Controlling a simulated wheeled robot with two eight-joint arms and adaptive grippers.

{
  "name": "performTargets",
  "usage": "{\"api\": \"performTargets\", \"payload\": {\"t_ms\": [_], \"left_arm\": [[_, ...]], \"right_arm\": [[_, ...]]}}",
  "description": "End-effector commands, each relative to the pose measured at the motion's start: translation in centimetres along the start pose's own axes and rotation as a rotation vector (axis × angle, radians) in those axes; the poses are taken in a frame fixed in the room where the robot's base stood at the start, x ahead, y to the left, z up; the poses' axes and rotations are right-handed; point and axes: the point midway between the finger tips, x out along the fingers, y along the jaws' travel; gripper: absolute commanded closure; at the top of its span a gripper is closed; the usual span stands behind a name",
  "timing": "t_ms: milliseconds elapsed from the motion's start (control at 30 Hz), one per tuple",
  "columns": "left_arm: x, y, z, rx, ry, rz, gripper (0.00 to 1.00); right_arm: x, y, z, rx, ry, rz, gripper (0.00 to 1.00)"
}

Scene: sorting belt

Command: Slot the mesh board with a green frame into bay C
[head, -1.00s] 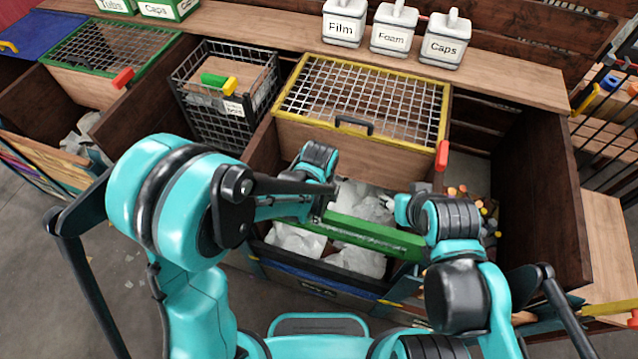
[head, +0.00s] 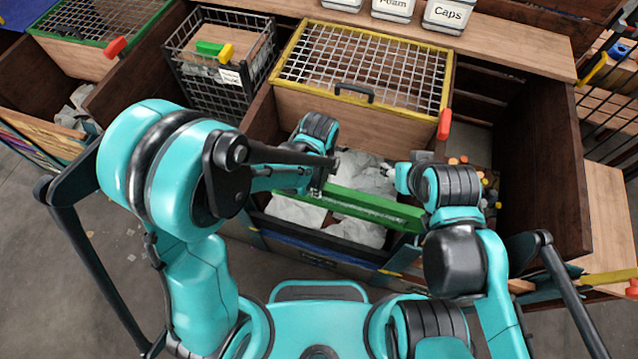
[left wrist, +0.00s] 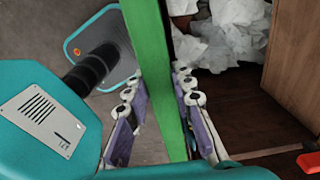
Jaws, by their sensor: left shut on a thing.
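A long green frame edge of a board (head: 370,209) shows nearly edge-on over the open front bin in the head view; its mesh is hidden. It slants down from left to right. My left gripper (head: 322,186) is shut on it near its left end. In the left wrist view the green frame (left wrist: 160,70) runs between the purple finger pads of my left gripper (left wrist: 158,105). My right gripper (head: 402,180) is close to the board's right part; its fingers are mostly hidden, and I cannot tell whether it grips. No bay letter is readable.
A yellow-framed mesh board (head: 365,65) covers the middle bin's back part. Another green-framed mesh board (head: 105,15) lies at the upper left. A black wire basket (head: 215,65) stands between them. White crumpled scraps (head: 355,230) lie beneath the held board. A dark wooden wall (head: 545,150) rises at right.

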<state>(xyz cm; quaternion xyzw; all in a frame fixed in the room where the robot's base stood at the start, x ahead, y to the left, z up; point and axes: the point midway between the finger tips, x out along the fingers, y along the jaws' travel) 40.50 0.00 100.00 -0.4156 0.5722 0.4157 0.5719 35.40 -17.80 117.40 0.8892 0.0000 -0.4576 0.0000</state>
Motion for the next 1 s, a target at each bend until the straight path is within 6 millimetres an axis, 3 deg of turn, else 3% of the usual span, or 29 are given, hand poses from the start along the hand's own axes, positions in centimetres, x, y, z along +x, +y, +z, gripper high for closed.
{"api": "performTargets", "payload": {"t_ms": [267,1000], "left_arm": [[0.8,0.0,0.0,0.000,0.000,0.000,1.00],[10.8,0.0,0.0,0.000,0.000,0.000,1.00]], "right_arm": [[0.6,0.0,0.5,0.000,0.000,0.000,0.52],[8.3,0.0,5.9,0.000,0.000,0.000,0.52]]}}
